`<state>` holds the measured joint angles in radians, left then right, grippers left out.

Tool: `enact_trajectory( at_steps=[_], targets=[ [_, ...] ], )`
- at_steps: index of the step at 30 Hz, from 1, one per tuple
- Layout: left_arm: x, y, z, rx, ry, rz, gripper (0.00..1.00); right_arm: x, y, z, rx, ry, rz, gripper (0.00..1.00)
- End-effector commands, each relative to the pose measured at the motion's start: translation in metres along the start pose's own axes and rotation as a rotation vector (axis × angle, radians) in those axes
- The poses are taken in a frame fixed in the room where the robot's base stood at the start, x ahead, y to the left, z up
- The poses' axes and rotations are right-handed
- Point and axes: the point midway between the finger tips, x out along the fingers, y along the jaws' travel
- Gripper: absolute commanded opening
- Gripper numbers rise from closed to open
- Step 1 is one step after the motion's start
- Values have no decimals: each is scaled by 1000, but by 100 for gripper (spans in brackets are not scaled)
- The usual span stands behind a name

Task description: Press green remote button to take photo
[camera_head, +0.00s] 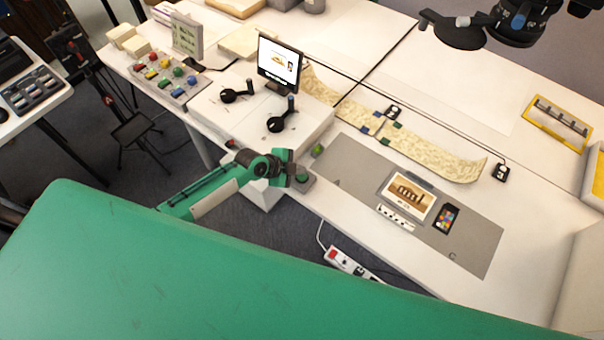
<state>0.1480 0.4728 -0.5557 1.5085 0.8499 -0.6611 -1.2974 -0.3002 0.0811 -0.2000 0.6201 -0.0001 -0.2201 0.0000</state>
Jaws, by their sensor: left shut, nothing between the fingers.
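My left gripper (292,172) reaches in from the left on its green arm and is shut and empty at the table's front edge. A small grey box with a green top (304,178), which looks like the remote, is right at its fingertips. I cannot tell whether they touch. A second small green knob (318,150) stands just behind, near the grey mat's left corner. On the grey mat (470,245) lies a framed photograph (409,196) with a scale strip along its front and a color card (445,218) beside it. My right gripper is not in view.
A black overhead camera rig (500,24) hangs at the upper right. A monitor (279,62) and two black knobbed handles (277,123) stand at the left rear. A long patterned scroll (430,155) lies behind the mat. A power strip (350,264) is below the front edge.

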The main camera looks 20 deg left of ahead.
Motion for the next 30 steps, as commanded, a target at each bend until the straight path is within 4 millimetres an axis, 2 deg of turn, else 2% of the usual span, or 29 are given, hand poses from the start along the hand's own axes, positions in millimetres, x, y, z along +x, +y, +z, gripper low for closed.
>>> enact_trajectory(
  at_steps=[5,19,30],
  targets=[
    [-3,-2,-2,0,0,-1,0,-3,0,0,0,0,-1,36],
    [-34,-25,-25,1,0,-1,0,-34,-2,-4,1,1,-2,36],
    [-35,-26,-26,0,1,-1,0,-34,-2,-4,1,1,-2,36]
  ],
)
